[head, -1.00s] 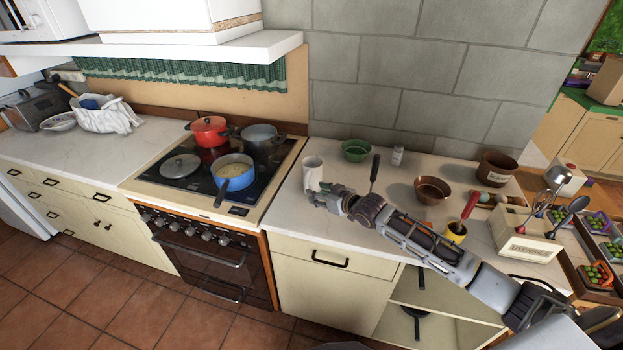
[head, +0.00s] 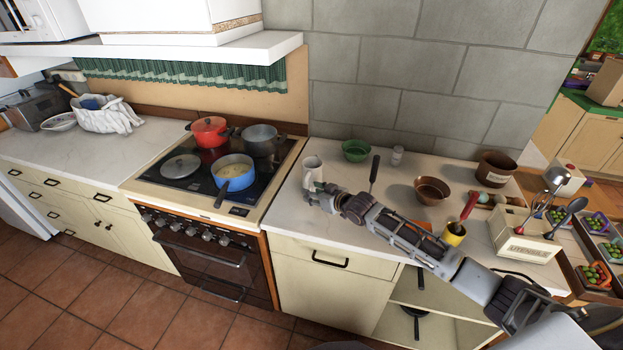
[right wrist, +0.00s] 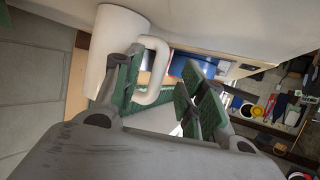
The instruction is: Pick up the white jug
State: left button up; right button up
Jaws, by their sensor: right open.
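The white jug (head: 312,167) stands upright on the counter just right of the stove, against my right gripper's far side in the head view. My right gripper (head: 314,192) is open at the jug's near side, low by its body. In the right wrist view the jug (right wrist: 112,45) is at upper left, and its handle (right wrist: 155,70) shows between the two spread fingers of my gripper (right wrist: 162,78). I cannot tell whether the fingers touch the handle. My left gripper is not in view.
The stove holds a red pot (head: 210,131), a dark pot (head: 260,139) and a blue pan (head: 233,172).

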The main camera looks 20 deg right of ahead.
jog(key=shift+x, duration=1.3)
jog(key=shift+c, duration=0.3)
grip_shut()
jog(key=shift+r, duration=0.15)
